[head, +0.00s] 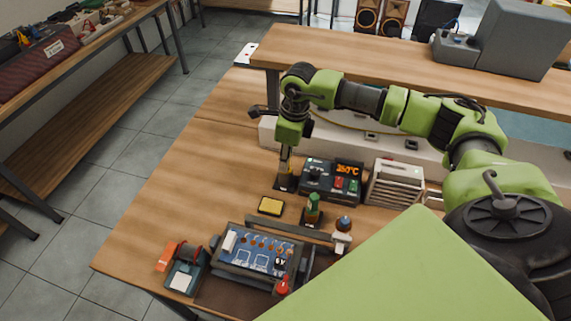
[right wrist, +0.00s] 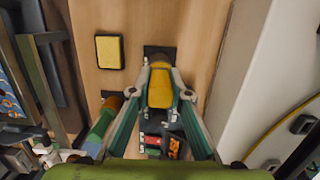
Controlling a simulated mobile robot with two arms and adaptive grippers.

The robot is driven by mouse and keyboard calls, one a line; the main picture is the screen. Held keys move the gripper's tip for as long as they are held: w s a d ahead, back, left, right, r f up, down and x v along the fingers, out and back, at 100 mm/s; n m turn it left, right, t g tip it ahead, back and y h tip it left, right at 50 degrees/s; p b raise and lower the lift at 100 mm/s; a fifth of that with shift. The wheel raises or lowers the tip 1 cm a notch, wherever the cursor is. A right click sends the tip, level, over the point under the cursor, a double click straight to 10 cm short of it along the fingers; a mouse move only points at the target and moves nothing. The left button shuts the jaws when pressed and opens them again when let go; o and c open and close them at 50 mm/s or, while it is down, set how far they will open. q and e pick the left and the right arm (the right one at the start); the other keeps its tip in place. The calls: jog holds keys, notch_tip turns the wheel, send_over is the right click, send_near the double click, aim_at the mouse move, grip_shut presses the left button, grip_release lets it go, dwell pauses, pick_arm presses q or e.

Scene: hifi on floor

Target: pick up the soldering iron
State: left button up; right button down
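The soldering iron (right wrist: 160,92) shows as a yellow handle between the fingers in the right wrist view. Its lower end is hidden. In the head view my right gripper (head: 287,153) points down over a small dark stand base (head: 285,184), left of the display unit. In the right wrist view the fingers of my right gripper (right wrist: 162,80) lie against both sides of the yellow handle, so it looks shut on it. The dark base (right wrist: 160,51) shows just beyond the handle. My left gripper is not in view.
A station with an orange display (head: 333,180) and a ribbed pale box (head: 396,183) stand to the right. A yellow sponge (head: 271,206), a green-topped item (head: 313,207) and a blue circuit board (head: 262,251) are nearer. The table's left part is clear. A raised shelf (head: 400,60) lies behind.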

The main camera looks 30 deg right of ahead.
dwell(0.3)
jog(key=shift+r+p, duration=0.3)
jog(key=shift+r, duration=0.2)
notch_tip(320, 180, up, 2)
jog(key=shift+r+p, duration=0.1)
jog(key=shift+p, duration=0.5)
jog(key=s+a+r+p, duration=0.5)
jog(key=s+r, duration=0.4)
jog(key=s, duration=0.3)
jog(key=shift+s+a+r, duration=0.15)
jog(key=shift+a+r, duration=0.25)
jog(key=shift+a, duration=0.5)
